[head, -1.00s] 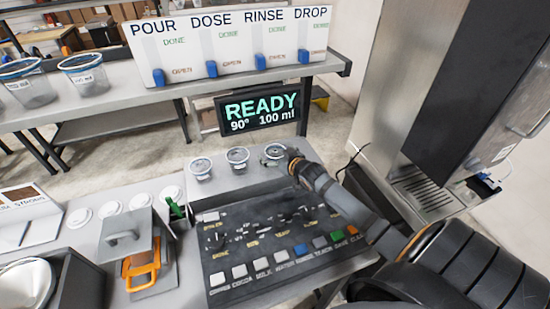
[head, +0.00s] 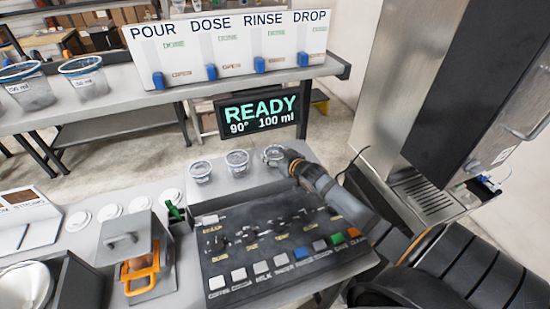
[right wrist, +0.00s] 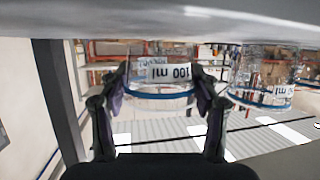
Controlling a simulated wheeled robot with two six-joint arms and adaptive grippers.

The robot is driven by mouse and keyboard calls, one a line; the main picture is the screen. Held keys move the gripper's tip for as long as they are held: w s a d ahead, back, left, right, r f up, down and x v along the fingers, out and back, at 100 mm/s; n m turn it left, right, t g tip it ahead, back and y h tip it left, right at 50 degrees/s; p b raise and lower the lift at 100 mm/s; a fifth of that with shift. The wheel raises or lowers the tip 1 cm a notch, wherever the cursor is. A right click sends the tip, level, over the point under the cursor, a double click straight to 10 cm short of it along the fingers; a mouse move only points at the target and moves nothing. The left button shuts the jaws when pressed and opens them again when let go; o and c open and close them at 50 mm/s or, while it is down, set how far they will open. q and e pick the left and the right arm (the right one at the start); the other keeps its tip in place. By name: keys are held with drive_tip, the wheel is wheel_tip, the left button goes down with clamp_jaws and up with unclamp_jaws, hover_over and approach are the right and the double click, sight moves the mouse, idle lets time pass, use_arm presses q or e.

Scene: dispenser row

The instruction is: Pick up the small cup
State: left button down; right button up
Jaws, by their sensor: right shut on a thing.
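Three small clear cups with blue rims stand in a row at the back of the counter: a left cup (head: 200,173), a middle cup (head: 237,161) and a right cup (head: 271,154). My right gripper (head: 285,157) is at the right cup, coming from its right side. In the right wrist view the gripper (right wrist: 160,88) is shut on this cup (right wrist: 160,75), one finger on each side; its label reads 100 ml upside down. A neighbouring cup (right wrist: 262,75) stands clear of the fingers. Whether the held cup touches the counter is hard to tell. My left gripper is not in view.
A button panel (head: 285,228) lies in front of the cups. A READY screen (head: 260,112) is behind them. Bigger cups (head: 88,84) stand on the back shelf. A tall machine (head: 455,100) is at right; an orange-handled tool (head: 140,272) is at left.

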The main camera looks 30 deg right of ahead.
sight(276, 149)
drive_tip(key=r, duration=0.3)
drive_tip(key=shift+s+r, duration=0.2)
drive_tip(key=shift+s, duration=0.2)
drive_tip(key=s+r+p, duration=0.4)
drive_tip(key=s+r, duration=0.1)
drive_tip(key=r, duration=0.1)
drive_tip(key=shift+a, duration=0.4)
drive_tip(key=p+v, duration=0.2)
drive_tip(key=p, duration=0.1)
drive_tip(key=p+v, duration=0.6)
drive_tip(key=shift+a, duration=0.4)
drive_tip(key=shift+s, duration=0.35)
